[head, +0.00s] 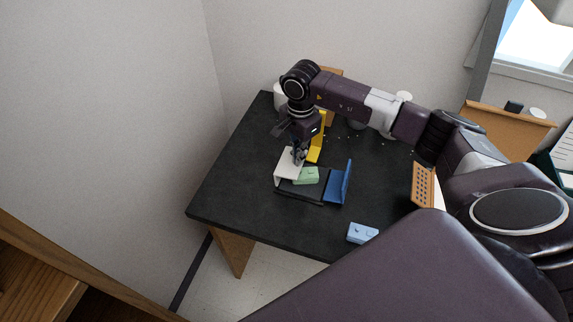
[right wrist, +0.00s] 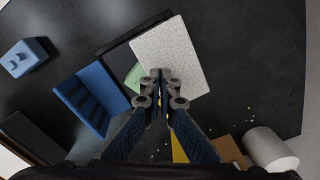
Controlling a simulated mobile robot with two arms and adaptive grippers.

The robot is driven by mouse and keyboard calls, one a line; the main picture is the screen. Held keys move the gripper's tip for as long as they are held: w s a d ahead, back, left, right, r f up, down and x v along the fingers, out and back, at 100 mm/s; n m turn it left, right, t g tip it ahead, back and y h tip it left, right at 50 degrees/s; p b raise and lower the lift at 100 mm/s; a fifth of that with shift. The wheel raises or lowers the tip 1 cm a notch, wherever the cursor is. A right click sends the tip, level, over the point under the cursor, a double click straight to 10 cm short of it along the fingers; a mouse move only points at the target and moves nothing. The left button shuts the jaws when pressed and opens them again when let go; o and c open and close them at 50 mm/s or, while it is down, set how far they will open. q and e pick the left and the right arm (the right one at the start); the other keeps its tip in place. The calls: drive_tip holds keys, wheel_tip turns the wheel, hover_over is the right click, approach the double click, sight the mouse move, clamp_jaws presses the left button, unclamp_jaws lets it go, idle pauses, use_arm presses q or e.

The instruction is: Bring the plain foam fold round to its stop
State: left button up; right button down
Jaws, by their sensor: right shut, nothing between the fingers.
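The plain foam fold (head: 286,163) is a white, finely speckled panel on the left side of a small black base (head: 301,199). In the right wrist view the fold (right wrist: 172,50) partly covers the green block (right wrist: 134,76). The green block (head: 307,175) sits in the middle of the base. A blue ribbed fold (head: 343,184) stands tilted up on the right side, and a yellow fold (head: 321,140) on the far side. My right gripper (head: 299,160) is shut and empty, its tips at the white fold's edge; contact is unclear. My left gripper is out of view.
A light blue block (head: 362,233) lies near the table's front edge. A white cylinder (right wrist: 271,149) and small pale crumbs lie at the back of the dark table (head: 233,190). An orange perforated piece (head: 424,186) stands at the right. The table's left part is clear.

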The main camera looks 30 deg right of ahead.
drive_tip(key=shift+f, duration=0.1)
drive_tip(key=shift+s+d+f+b, duration=0.2)
drive_tip(key=shift+d+f+b, duration=0.05)
drive_tip(key=shift+b, duration=0.05)
drive_tip(key=shift+r+p, duration=1.85)
drive_tip(key=shift+r, duration=1.8)
drive_tip(key=shift+f, duration=0.1)
